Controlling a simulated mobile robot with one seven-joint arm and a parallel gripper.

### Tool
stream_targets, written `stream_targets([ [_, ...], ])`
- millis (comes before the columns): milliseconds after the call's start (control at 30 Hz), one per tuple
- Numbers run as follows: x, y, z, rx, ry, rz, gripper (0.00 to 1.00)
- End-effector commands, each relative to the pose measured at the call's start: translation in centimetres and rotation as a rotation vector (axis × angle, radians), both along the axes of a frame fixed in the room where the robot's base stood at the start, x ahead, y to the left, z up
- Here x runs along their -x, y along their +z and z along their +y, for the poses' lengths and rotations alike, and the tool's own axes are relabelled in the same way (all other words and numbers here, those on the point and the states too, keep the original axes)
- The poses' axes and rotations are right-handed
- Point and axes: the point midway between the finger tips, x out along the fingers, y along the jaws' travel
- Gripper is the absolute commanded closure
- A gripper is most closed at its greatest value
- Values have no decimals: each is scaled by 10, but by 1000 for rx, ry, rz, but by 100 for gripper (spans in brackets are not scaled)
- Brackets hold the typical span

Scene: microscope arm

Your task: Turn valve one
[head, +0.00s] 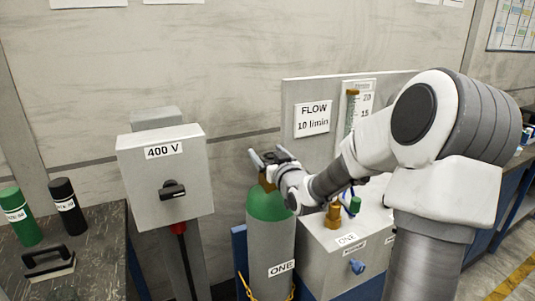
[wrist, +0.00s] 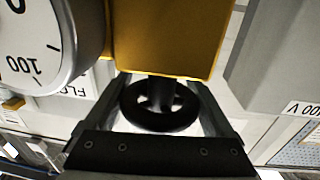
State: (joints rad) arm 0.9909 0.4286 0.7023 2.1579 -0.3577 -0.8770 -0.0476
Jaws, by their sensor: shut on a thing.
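Gas cylinder ONE (head: 262,240), grey with a green shoulder, stands upright in the middle of the head view. Its brass valve (head: 267,183) is on top; the valve body also shows large and yellow in the wrist view (wrist: 165,38). A black handwheel (wrist: 160,124) sits on a short stem from this valve. My gripper (head: 268,156) is at the cylinder top. In the wrist view its two fingers (wrist: 160,82) lie on either side of the handwheel, shut on it. The handwheel is hidden by my gripper in the head view.
A round gauge (wrist: 40,40) is close beside the valve. A grey 400 V switch box (head: 165,180) stands left of the cylinder. A grey box labelled ONE with a blue knob (head: 357,266) and a flow panel (head: 312,119) are to the right. Bottles (head: 67,205) stand far left.

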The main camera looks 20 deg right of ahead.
Motion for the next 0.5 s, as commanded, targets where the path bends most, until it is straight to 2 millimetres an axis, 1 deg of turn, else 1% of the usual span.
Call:
stream_targets([
  [33,0,0,0,0,0,0,63],
  [67,0,0,0,0,0,0,68],
  [267,0,-1,0,2,-8,-1,68],
  [500,0,-3,0,3,-74,-4,68],
])
